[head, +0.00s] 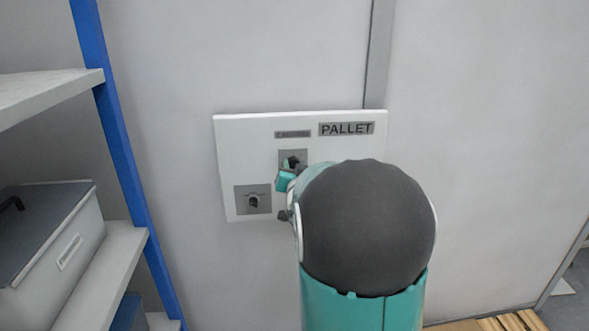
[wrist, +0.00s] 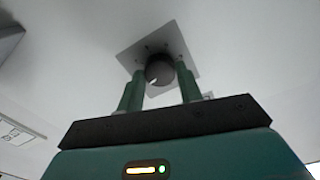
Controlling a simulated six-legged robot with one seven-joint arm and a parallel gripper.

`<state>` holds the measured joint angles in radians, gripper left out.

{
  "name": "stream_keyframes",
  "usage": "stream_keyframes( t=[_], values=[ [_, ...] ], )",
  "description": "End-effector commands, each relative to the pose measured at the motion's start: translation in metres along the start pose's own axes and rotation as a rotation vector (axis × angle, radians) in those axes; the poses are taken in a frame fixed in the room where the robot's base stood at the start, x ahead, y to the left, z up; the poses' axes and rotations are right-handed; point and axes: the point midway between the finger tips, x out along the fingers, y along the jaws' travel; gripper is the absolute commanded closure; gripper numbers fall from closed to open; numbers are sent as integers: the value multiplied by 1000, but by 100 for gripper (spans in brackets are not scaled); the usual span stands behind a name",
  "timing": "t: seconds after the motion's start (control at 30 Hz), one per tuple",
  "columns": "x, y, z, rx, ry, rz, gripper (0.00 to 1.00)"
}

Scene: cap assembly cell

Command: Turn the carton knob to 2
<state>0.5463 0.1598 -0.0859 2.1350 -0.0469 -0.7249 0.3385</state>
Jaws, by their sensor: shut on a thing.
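A dark round knob (head: 291,161) sits on a grey square plate on the white wall panel, below a small grey label (head: 293,134) whose text is too small to read surely. My gripper (head: 287,176) is at this knob and partly covers it. In the wrist view the knob (wrist: 159,70) is between the two green fingers of my gripper (wrist: 160,74), which are shut on it. The knob's grey plate (wrist: 178,48) shows around it, with small marks I cannot read. A light mark shows at the knob's lower left edge.
A second knob (head: 253,200) on a grey plate is at the panel's lower left. A PALLET label (head: 346,129) is at the upper right of the white panel (head: 240,150). My arm hides the panel's lower right. A blue-posted shelf (head: 115,130) with a lidded bin (head: 65,250) stands left.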

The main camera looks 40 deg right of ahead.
Motion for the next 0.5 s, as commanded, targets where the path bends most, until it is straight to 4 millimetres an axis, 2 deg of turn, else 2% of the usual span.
stream_keyframes(
  t=[0.2, 0.5],
  values=[
    [-1, 1, 2, 157, -3, 1, 87],
    [-1, 1, 2, 277, -3, 2, 87]
  ],
)
